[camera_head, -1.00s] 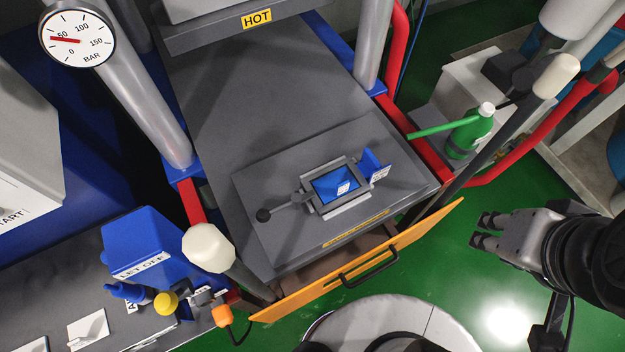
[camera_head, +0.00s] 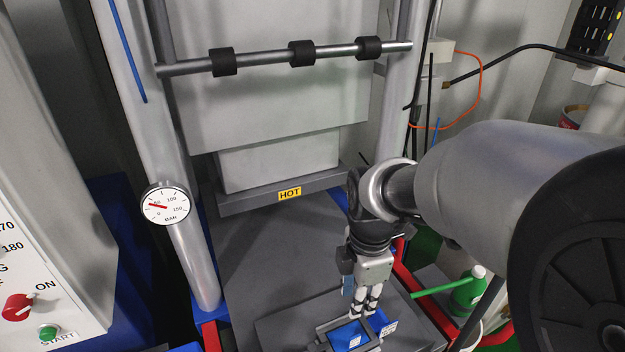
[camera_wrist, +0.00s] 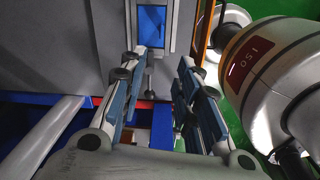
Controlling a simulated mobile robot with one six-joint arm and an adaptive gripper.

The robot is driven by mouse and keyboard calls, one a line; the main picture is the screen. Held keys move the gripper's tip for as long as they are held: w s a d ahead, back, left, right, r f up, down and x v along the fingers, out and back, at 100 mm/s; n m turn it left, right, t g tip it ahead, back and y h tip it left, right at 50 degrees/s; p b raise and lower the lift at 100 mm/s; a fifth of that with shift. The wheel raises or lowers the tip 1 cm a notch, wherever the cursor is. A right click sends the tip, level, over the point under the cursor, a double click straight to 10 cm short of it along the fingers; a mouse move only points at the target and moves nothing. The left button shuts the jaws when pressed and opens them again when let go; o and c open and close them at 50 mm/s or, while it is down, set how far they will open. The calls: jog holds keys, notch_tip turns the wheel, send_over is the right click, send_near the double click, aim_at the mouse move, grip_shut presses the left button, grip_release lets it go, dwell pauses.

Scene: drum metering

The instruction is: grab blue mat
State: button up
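The blue mat (camera_head: 345,337) lies inside a small grey metal frame (camera_head: 322,340) on the plate of the press. It has a white label, and it also shows in the wrist view (camera_wrist: 152,26). A second blue piece (camera_head: 379,321) with a label stands beside the frame on its right. My gripper (camera_head: 365,309) points down over the plate, just behind the frame in the head view. In the wrist view, my gripper's fingers (camera_wrist: 157,74) are apart with nothing between them. I cannot tell its exact height above the mat.
The grey press block marked HOT (camera_head: 290,193) hangs behind my gripper. A pressure gauge (camera_head: 166,204) sits on the left column. A green bottle (camera_head: 468,291) stands to the right. The grey press bed left of my gripper is clear.

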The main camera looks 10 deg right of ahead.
aim_at(351, 338)
jog(key=f+b, duration=0.1)
jog(key=f, duration=0.3)
jog(key=f+n+b, duration=0.1)
jog(key=f, duration=0.4)
jog(key=w+f+n+b, duration=0.1)
jog(key=f+b, duration=0.1)
jog(key=f, duration=0.2)
jog(key=shift+f, duration=0.15)
jog(key=f+b, duration=0.1)
jog(key=f, duration=0.2)
jog(key=f+b, duration=0.1)
jog(key=f, duration=0.1)
jog(key=shift+s+f+b, duration=0.15)
jog(key=shift+s+b, duration=0.15)
jog(key=shift+c, duration=0.4)
grip_shut()
